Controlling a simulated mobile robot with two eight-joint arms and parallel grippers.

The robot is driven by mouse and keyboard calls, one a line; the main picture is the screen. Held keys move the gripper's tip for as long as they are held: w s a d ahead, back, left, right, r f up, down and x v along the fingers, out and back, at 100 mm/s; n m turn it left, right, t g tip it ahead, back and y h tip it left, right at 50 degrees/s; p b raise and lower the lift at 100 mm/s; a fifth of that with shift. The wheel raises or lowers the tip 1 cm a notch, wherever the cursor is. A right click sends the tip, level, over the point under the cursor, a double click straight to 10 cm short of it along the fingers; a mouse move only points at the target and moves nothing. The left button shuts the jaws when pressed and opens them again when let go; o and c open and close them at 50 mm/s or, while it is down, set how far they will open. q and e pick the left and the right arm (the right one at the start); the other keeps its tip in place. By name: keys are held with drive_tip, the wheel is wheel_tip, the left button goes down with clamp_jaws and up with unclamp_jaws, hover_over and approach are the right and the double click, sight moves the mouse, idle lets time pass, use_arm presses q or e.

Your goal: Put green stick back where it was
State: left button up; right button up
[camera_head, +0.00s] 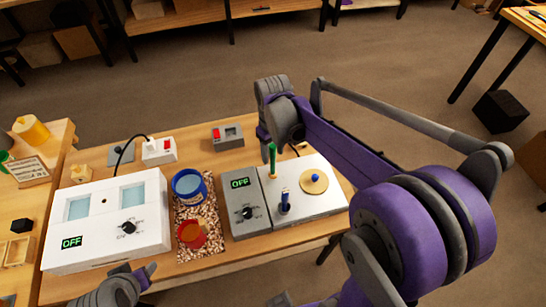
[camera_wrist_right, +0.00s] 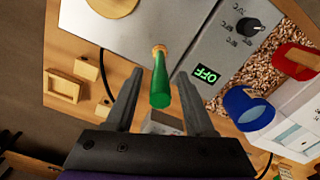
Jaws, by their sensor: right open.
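The green stick (camera_head: 272,158) stands upright at the back left of the silver-topped device (camera_head: 325,208), just below my right gripper in the head view. In the right wrist view the green stick (camera_wrist_right: 160,88) lies between the two fingers, with its far end at a small tan ring on the silver top. My right gripper (camera_wrist_right: 159,80) is open, with visible gaps on both sides of the stick. My left gripper (camera_head: 135,275) is at the bottom left in the head view, in front of the white box; its jaws are unclear.
A blue stick (camera_head: 285,204) and a round yellow piece (camera_head: 313,182) are on the silver top. A blue cup (camera_head: 188,187) and red cup (camera_head: 192,235) stand on a pebbled strip. A white box (camera_head: 95,231) is left of them. A small grey device (camera_head: 228,137) is behind.

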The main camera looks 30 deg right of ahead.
wheel_tip(320, 180, up, 8)
drive_tip(key=shift+r, duration=0.15)
idle(1.5)
